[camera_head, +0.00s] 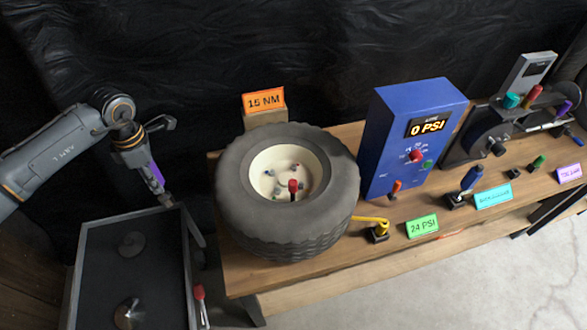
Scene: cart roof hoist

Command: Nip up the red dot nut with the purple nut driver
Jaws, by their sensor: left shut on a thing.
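My left gripper (148,157) is shut on the purple nut driver (156,174), over the back right corner of the grey tray. The driver tilts down to the right, its tip near the tray's rim and well left of the wheel. The wheel (245,215) lies flat on the bench, its cream hub (262,161) facing up. A red-topped piece (293,186) with a dark stem stands in the hub; several small nuts sit around it. I cannot tell which nut bears the red dot. My right gripper is not in view.
An orange 15 NM sign (263,100) stands behind the wheel. A blue gauge box (392,140) reading 0 PSI stands to its right. A yellow-handled tool (379,231) and a green 24 PSI sign (422,227) are at the front. The grey tray (187,262) holds round metal pieces.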

